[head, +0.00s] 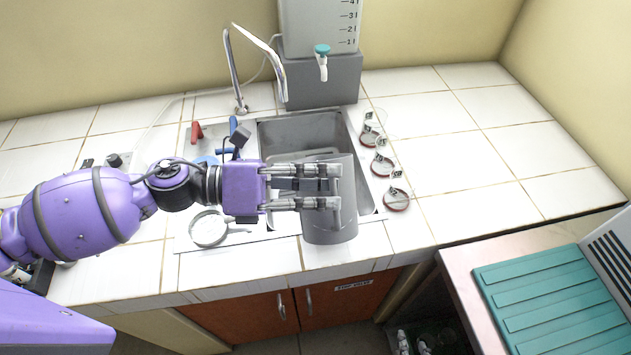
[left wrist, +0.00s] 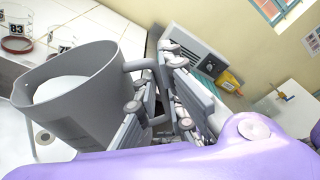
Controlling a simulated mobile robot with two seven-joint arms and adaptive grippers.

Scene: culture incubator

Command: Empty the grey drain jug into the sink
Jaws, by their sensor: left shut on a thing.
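The grey drain jug (head: 330,226) is at the front part of the sink (head: 290,128), overlapping its front rim in the head view. I cannot tell its exact height above the worktop. My left gripper (head: 325,187) reaches in from the left and is shut on the jug's handle. In the left wrist view the jug (left wrist: 85,110) looks close to upright or slightly tilted, its open mouth showing a pale surface inside. Its handle (left wrist: 137,66) runs into the gripper's fingers (left wrist: 160,85). My right gripper is not in view.
A curved tap (head: 234,80) stands behind the sink. A tank with a teal spout (head: 322,62) stands behind it. Several glass vessels (head: 396,198) line the sink's right side. A clear ring-shaped vessel (head: 208,229) is at front left. The right worktop (head: 560,150) is clear.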

